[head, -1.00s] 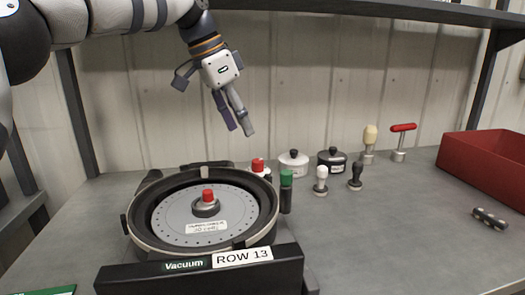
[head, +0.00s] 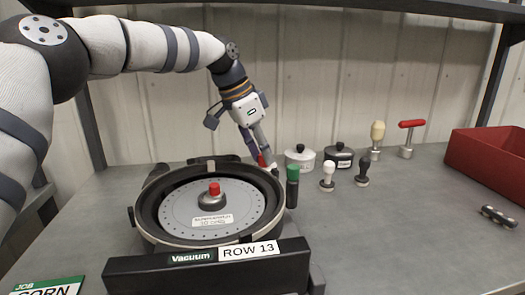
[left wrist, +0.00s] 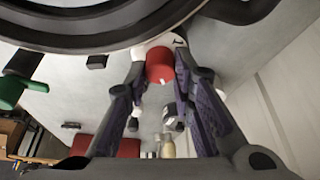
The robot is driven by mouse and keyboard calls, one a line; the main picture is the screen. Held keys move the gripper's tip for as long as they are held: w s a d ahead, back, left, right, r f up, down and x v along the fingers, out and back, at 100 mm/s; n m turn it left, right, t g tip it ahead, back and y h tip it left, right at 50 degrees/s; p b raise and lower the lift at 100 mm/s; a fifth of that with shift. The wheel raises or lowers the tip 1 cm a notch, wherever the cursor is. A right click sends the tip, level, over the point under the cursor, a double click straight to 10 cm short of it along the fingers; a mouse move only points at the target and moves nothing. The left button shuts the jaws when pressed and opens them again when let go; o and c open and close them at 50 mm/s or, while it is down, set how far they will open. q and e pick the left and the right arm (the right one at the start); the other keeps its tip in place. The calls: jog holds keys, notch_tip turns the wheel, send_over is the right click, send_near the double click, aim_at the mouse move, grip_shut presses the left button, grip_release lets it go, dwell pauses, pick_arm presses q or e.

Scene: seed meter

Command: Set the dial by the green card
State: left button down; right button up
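The green and white card (head: 48,287) lies at the bottom left corner of the head view; it reads "JOB" and "CORN", the rest cut off. What looks like the dial is a red knob (left wrist: 160,66) on a white round base with a black mark, beside the seed meter (head: 150,222). In the head view the knob (head: 262,161) is largely hidden by my left gripper (head: 266,160). In the left wrist view the gripper's fingers (left wrist: 160,85) are apart, one on each side of the knob; I see no clear contact. My right gripper is out of view.
A green-topped post (head: 292,186) stands close to the right of the knob. Two lidded pots (head: 299,158) (head: 338,158) and several handled tools are behind it. A red bin (head: 485,160) is far right.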

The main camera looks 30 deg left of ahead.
pick_arm(q)
jog(key=shift+s+r+n+p, duration=0.1)
jog(key=shift+r+n+p, duration=0.2)
jog(key=shift+n, duration=0.3)
jog(key=shift+n+t+y+p, duration=0.35)
jog(key=shift+n+y, duration=0.15)
jog(key=shift+n, duration=0.2)
jog(key=shift+f+n+y, duration=0.25)
jog(key=shift+n+y, duration=0.05)
jog(key=shift+n, duration=0.6)
jog(key=n+y, duration=0.1)
jog(key=n, duration=0.2)
jog(key=n+y, duration=0.1)
jog(key=n, duration=0.1)
jog(key=shift+d+n, duration=0.15)
jog(key=shift+n, duration=0.25)
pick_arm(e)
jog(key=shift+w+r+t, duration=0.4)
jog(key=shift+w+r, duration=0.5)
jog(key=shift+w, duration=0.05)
pick_arm(q)
jog(key=shift+f, duration=0.1)
jog(key=c, duration=1.4)
grip_release()
jog(key=shift+o, duration=0.2)
